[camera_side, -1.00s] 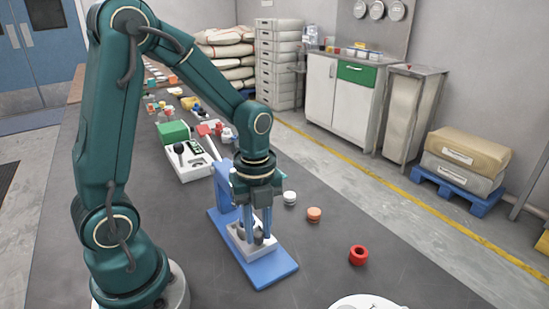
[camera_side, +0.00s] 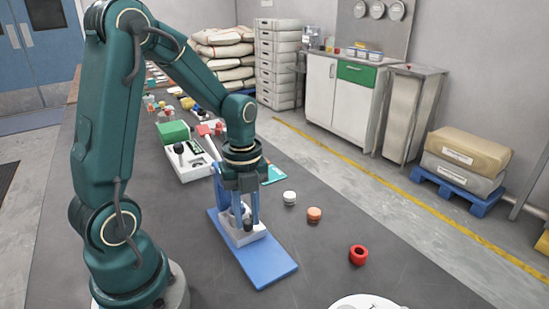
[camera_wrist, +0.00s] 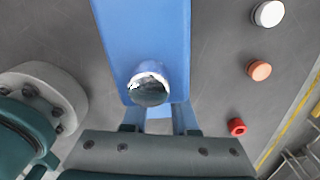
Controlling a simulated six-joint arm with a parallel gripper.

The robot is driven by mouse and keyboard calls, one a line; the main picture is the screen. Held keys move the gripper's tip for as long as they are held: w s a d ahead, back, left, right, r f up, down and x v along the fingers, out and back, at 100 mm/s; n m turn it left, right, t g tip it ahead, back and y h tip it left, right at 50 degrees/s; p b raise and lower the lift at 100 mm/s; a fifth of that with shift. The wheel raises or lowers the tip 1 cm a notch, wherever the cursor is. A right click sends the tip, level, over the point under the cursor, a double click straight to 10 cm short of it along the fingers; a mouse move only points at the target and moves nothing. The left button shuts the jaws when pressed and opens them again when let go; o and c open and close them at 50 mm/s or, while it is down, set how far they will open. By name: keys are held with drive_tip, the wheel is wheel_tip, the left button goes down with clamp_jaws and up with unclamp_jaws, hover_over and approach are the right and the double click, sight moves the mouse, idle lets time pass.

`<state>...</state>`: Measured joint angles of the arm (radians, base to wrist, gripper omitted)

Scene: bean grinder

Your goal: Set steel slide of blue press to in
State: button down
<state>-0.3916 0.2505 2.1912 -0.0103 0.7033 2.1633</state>
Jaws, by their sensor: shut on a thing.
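The blue press has a long flat blue base (camera_side: 268,268) on the dark table. The exact grip is partly hidden by the fingers. The fingers also show either side of a pale piece in the wrist view.
A white cap (camera_side: 289,198), an orange cap (camera_side: 314,214) and a red ring (camera_side: 358,255) lie right of the press. A white device with a dark knob (camera_side: 178,148) and a green box (camera_side: 173,132) stand behind.

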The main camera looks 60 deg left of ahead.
sight(247, 220)
drive_tip(key=shift+a, duration=0.2)
drive_tip(key=c, duration=0.7)
unclamp_jaws()
drive_tip(key=shift+d, duration=0.1)
drive_tip(key=shift+r, duration=2.6)
